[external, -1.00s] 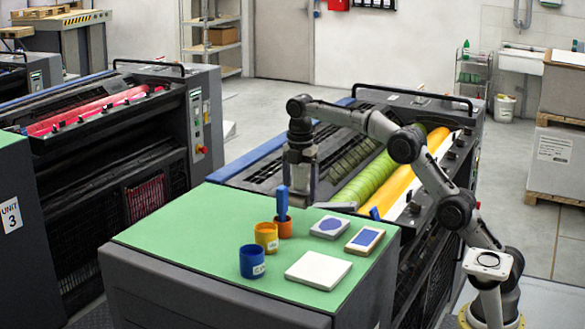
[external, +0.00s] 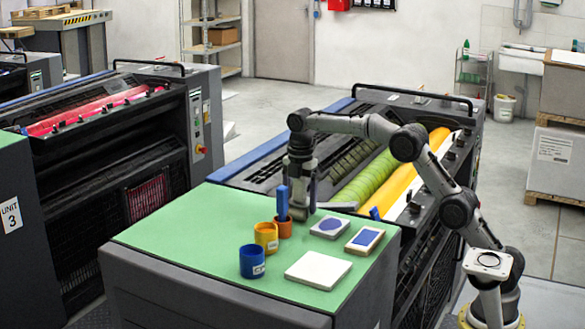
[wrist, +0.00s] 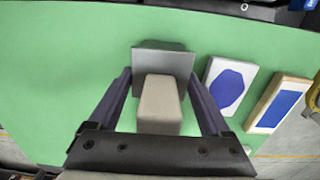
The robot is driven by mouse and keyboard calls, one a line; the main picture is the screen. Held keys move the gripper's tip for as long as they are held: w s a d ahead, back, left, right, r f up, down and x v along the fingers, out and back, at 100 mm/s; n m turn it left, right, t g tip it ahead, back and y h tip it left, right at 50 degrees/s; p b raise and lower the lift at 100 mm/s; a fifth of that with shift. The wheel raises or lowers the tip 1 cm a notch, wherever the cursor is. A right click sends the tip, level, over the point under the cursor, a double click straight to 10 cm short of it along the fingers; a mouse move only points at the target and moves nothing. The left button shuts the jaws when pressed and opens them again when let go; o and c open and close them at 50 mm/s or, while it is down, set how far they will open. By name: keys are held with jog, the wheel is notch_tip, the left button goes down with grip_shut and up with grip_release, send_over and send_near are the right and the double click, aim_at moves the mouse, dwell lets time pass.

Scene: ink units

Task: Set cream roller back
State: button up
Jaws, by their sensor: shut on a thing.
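My gripper (external: 302,213) is low over the back of the green-topped table, just behind and right of a blue upright piece. In the wrist view my gripper (wrist: 163,72) is shut on a piece with a beige-grey block (wrist: 158,105) and a wider grey plate (wrist: 163,62) at its far end. This may be the cream roller; a round shape does not show. The external view mostly hides it behind the jaws and the blue piece. Whether it touches the table I cannot tell.
The blue upright piece (external: 282,200) stands in an orange cup (external: 283,229). Yellow (external: 266,236) and blue (external: 252,262) cups stand nearby. Right are a blue-circle tile (external: 330,227), a blue-rectangle tile (external: 365,239) and a white slab (external: 318,270). The green top (external: 190,235) is clear at left.

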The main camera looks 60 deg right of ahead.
jog(key=shift+f, duration=0.6)
jog(key=shift+c, duration=0.8)
jog(key=o, duration=1.5)
jog(key=shift+r, duration=4.5)
